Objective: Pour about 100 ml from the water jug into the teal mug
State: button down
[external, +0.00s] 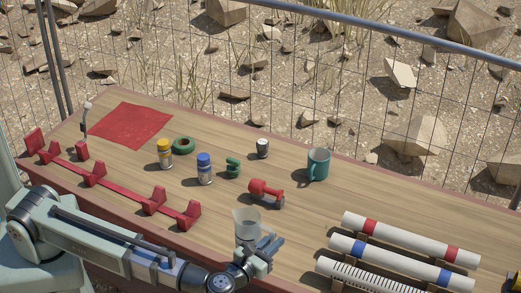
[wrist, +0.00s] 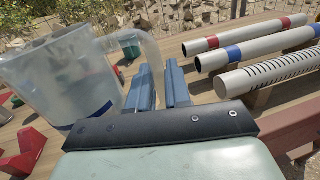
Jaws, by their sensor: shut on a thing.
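The water jug (external: 246,224) is translucent and looks upright near the front edge of the table. It fills the left of the wrist view (wrist: 58,85), where a water level is hard to tell. My gripper (external: 262,250) is shut on the jug's handle, whose curved grip runs between the two blue fingers (wrist: 158,88) in the wrist view. Whether the jug touches the table is unclear. The teal mug (external: 318,165) stands upright farther back and to the right of the jug, with its handle toward the left; its inside is mostly hidden.
A red dumbbell-like tool (external: 266,193) lies between jug and mug. Striped white pipes (external: 410,240) rest on supports at right. A blue-capped bottle (external: 204,170), yellow bottle (external: 165,154), green rings and small jar (external: 262,148) stand left of the mug. A red rack (external: 95,175) lies at left.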

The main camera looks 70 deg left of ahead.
jog(key=w+a+n+g+y, duration=0.1)
jog(key=w+a, duration=0.3)
jog(key=w, duration=0.5)
jog(key=w+a+n+g+y, duration=0.1)
jog(key=w+a, duration=0.3)
jog(key=w, duration=0.6)
jog(key=w+a+n+g+y, duration=0.2)
jog(key=w+a, duration=0.2)
jog(key=w, duration=0.5)
jog(key=shift+w+f+y, duration=0.15)
jog(key=shift+w+y, duration=0.2)
jog(key=shift+y, duration=0.05)
jog(key=w+a+n+g+y, duration=0.35)
jog(key=w+a+g, duration=0.25)
jog(key=w+a, duration=1.7)
jog(key=shift+h, duration=0.45)
jog(key=shift+s+a+f, duration=0.1)
jog(key=shift+a+f, duration=0.1)
jog(key=shift+f, duration=0.85)
jog(key=shift+s+a+f, duration=0.1)
jog(key=shift+a+f, duration=0.15)
jog(key=shift+f, duration=0.85)
jog(key=shift+s+a+f, duration=0.1)
jog(key=shift+a+f, duration=0.1)
jog(key=shift+f, duration=0.85)
jog(key=shift+s+r+n, duration=0.1)
jog(key=shift+n, duration=0.15)
